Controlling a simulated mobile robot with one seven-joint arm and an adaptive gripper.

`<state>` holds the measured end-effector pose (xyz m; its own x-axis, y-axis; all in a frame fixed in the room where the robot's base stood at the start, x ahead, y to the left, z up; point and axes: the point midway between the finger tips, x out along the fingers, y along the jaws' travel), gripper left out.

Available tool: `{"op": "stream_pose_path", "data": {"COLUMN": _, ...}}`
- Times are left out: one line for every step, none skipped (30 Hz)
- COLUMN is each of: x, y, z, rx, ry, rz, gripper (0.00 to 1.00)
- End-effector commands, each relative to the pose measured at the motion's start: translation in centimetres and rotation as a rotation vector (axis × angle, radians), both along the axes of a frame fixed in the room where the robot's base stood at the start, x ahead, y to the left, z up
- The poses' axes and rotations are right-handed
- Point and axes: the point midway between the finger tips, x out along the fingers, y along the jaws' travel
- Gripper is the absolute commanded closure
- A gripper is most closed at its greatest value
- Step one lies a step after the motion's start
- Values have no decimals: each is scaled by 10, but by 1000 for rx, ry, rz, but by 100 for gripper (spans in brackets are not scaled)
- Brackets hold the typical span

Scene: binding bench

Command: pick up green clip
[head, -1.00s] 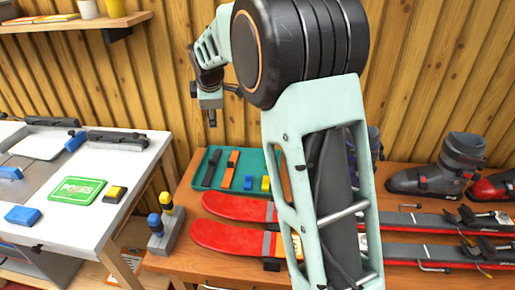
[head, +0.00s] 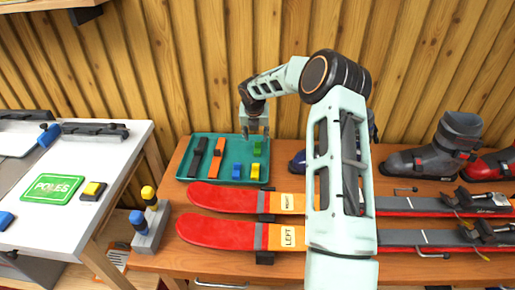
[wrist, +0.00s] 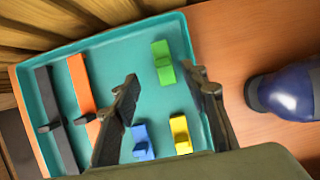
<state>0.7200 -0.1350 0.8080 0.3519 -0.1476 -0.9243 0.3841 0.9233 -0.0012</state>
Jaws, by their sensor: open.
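The green clip (head: 257,148) lies in the teal tray (head: 228,150), toward its back right. In the wrist view the green clip (wrist: 163,66) shows between and a little beyond my fingers, near the tray's inner edge. My gripper (head: 254,132) is over the back right of the tray, pointing down. In the wrist view my gripper (wrist: 165,80) is open with nothing between its fingers. I cannot tell its exact height above the clip.
A blue clip (wrist: 143,142) and a yellow clip (wrist: 180,134) lie in the tray nearby. A black strap (wrist: 55,115) and an orange strap (wrist: 80,85) lie on its left. A dark blue rounded object (wrist: 285,92) stands right of the tray. Red skis (head: 215,230) lie in front.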

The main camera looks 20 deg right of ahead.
Motion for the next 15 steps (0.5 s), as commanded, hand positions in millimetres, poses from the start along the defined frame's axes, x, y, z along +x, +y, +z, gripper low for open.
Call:
{"op": "stream_pose_path", "data": {"x": 2, "y": -1, "z": -7, "rx": 1, "ry": 1, "rz": -1, "gripper": 59}}
{"op": "stream_pose_path", "data": {"x": 3, "y": -1, "z": -9, "rx": 1, "ry": 1, "rz": -1, "gripper": 59}}
{"op": "stream_pose_path", "data": {"x": 4, "y": -1, "z": -11, "rx": 0, "ry": 0, "rz": -1, "gripper": 59}}
{"op": "stream_pose_path", "data": {"x": 5, "y": -2, "z": -12, "rx": 0, "ry": 0, "rz": -1, "gripper": 59}}
{"op": "stream_pose_path", "data": {"x": 5, "y": -2, "z": -14, "rx": 1, "ry": 0, "rz": -2, "gripper": 59}}
{"op": "stream_pose_path", "data": {"x": 6, "y": -3, "z": -16, "rx": 1, "ry": 0, "rz": -2, "gripper": 59}}
{"op": "stream_pose_path", "data": {"x": 7, "y": -3, "z": -18, "rx": 1, "ry": 0, "rz": -2, "gripper": 59}}
{"op": "stream_pose_path", "data": {"x": 8, "y": -4, "z": -21, "rx": 1, "ry": 1, "rz": -2, "gripper": 59}}
{"op": "stream_pose_path", "data": {"x": 9, "y": -6, "z": -25, "rx": 1, "ry": 1, "rz": -2, "gripper": 59}}
{"op": "stream_pose_path", "data": {"x": 11, "y": -7, "z": -28, "rx": 1, "ry": 1, "rz": -2, "gripper": 59}}
{"op": "stream_pose_path", "data": {"x": 13, "y": -9, "z": -32, "rx": 1, "ry": 0, "rz": -3, "gripper": 59}}
{"op": "stream_pose_path", "data": {"x": 15, "y": -11, "z": -37, "rx": 2, "ry": 0, "rz": -2, "gripper": 59}}
{"op": "stream_pose_path", "data": {"x": 17, "y": -12, "z": -41, "rx": 2, "ry": 0, "rz": -2, "gripper": 59}}
{"op": "stream_pose_path", "data": {"x": 18, "y": -13, "z": -44, "rx": 2, "ry": 0, "rz": -2, "gripper": 59}}
{"op": "stream_pose_path", "data": {"x": 20, "y": -13, "z": -49, "rx": 2, "ry": 0, "rz": -1, "gripper": 59}}
